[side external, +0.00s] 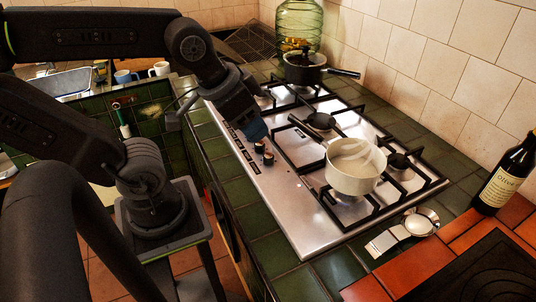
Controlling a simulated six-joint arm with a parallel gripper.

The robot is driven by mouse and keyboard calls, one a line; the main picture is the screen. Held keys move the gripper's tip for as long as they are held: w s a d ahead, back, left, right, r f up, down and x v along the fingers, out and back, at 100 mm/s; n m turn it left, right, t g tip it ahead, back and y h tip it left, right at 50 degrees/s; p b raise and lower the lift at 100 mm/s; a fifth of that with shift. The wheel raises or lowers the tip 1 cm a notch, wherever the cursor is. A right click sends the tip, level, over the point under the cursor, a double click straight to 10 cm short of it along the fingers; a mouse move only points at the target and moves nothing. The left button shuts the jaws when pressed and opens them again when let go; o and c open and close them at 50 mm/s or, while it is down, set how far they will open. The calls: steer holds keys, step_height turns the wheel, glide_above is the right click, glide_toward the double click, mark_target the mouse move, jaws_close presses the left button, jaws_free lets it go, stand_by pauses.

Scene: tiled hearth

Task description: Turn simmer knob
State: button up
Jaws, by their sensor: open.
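The steel gas hob (275,195) is set in the green-tiled counter, with its controls along the near left edge. Two dark upright knobs, an upper one (259,147) and a lower one (268,159), stand close together there. I cannot tell which one is the simmer knob. My gripper (256,131) reaches down from the upper left and is open. Its tips are just above and beside the upper knob in the picture; whether they touch it is unclear. The gripper hides part of the control strip and hob behind it.
A white saucepan (353,178) sits on the front burner, its dark handle pointing toward the knobs. A dark lidded pan (303,72) stands on the far burner. A spoon rest (402,233) and a wine bottle (507,178) are at the right. A tiled wall rises behind the hob.

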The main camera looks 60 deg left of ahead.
steer(key=shift+o, duration=0.6)
steer(key=shift+w+a, duration=0.15)
steer(key=shift+w, duration=0.05)
steer(key=shift+o, duration=0.2)
steer(key=w+a+f+n+g, duration=0.2)
steer(key=w+a+f+n, duration=0.1)
steer(key=w+a+n, duration=0.2)
steer(key=shift+w+a+g+y, duration=0.3)
steer(key=shift+w+a, duration=0.15)
steer(key=shift+w, duration=0.3)
steer(key=n+g, duration=0.3)
steer(key=n, duration=0.3)
glide_above(269, 154)
step_height(269, 154, down, 8)
step_height(269, 154, down, 14)
steer(key=c, duration=0.9)
